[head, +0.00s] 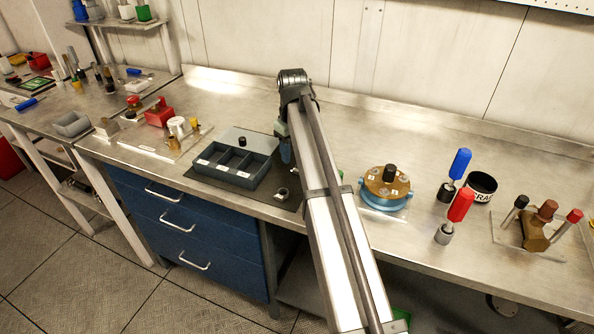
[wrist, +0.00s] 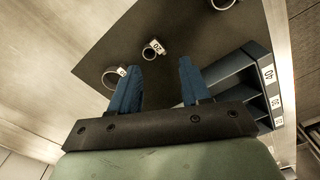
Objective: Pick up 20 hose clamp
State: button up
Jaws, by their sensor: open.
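In the wrist view, a small metal ring clamp (wrist: 149,53) with a white tag lies on the dark mat. Its tag is small and turned, and seems to read 20. My gripper (wrist: 158,67) has two blue fingers set apart with nothing between them. The clamp shows just beyond the fingertips, between their lines, and not touching them. In the head view my gripper (head: 285,150) hangs over the mat behind the tray's right end, partly hidden by my arm. A clamp (head: 282,192) shows on the mat there; its tag is not readable.
Another tagged clamp (wrist: 108,82) lies beside the left finger, and a third (wrist: 222,4) at the top edge. A dark compartment tray (head: 207,178) with numbered labels stands close by. A blue-based round fixture (head: 385,203) stands right of my arm.

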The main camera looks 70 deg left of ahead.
aim_at(295, 168)
jog(key=shift+w+d+f, duration=0.1)
jog(key=shift+w+f, duration=0.05)
jog(key=shift+f, duration=2.35)
jog(key=shift+c, duration=0.5)
jog(key=c, duration=0.7)
jog(key=shift+r, duration=0.1)
